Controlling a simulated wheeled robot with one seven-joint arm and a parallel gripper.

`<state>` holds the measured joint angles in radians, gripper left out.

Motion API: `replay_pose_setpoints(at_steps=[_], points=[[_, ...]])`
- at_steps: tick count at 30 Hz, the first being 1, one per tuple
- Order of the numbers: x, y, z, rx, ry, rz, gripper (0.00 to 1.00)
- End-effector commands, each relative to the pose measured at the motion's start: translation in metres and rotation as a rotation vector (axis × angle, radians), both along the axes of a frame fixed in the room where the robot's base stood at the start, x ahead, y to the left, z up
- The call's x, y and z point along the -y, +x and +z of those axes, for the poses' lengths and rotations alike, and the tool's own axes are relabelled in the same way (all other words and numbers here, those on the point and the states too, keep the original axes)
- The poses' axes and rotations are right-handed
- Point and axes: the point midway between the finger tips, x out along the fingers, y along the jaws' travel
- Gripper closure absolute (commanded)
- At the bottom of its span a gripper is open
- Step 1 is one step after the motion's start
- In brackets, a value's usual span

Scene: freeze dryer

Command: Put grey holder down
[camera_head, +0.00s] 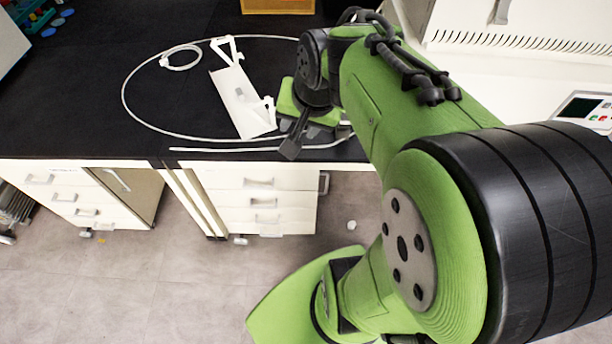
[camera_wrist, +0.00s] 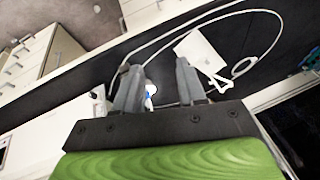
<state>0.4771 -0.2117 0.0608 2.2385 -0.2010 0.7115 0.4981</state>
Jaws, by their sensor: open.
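The light grey holder (camera_head: 236,100) lies on the black bench top, a pale plate with bracket-like ends. It also shows in the wrist view (camera_wrist: 201,52), beyond my fingers. My gripper (camera_head: 290,146) is just right of the holder's near end, by the bench's front edge. In the wrist view my gripper (camera_wrist: 160,88) has its two grey fingers apart, with no holder between them. My arm hides part of the bench to the right.
A thin white tube (camera_head: 124,95) loops around the holder on the black bench (camera_head: 80,110). White drawers (camera_head: 262,200) stand below the front edge. A white machine with vents (camera_head: 520,45) stands at the right. Coloured items (camera_head: 45,20) lie at the back left. The bench's left side is clear.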

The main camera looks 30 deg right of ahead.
Motion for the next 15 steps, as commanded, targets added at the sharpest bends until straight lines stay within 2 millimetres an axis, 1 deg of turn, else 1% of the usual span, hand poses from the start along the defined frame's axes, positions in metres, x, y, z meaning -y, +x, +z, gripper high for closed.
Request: replay_pose_setpoints(at_steps=[1,2,3,6,9,10,15], points=[[-0.027,-0.024,0.011,0.016,-0.073,0.147,0.6],[-0.039,-0.039,0.015,0.02,-0.114,0.233,0.6],[-0.051,-0.058,0.017,0.027,-0.162,0.337,0.6],[-0.069,-0.097,0.017,0.047,-0.248,0.543,0.6],[-0.074,-0.117,0.014,0.058,-0.291,0.654,0.6],[-0.075,-0.12,0.014,0.06,-0.297,0.671,0.6],[-0.075,-0.122,0.013,0.059,-0.304,0.685,0.6]])
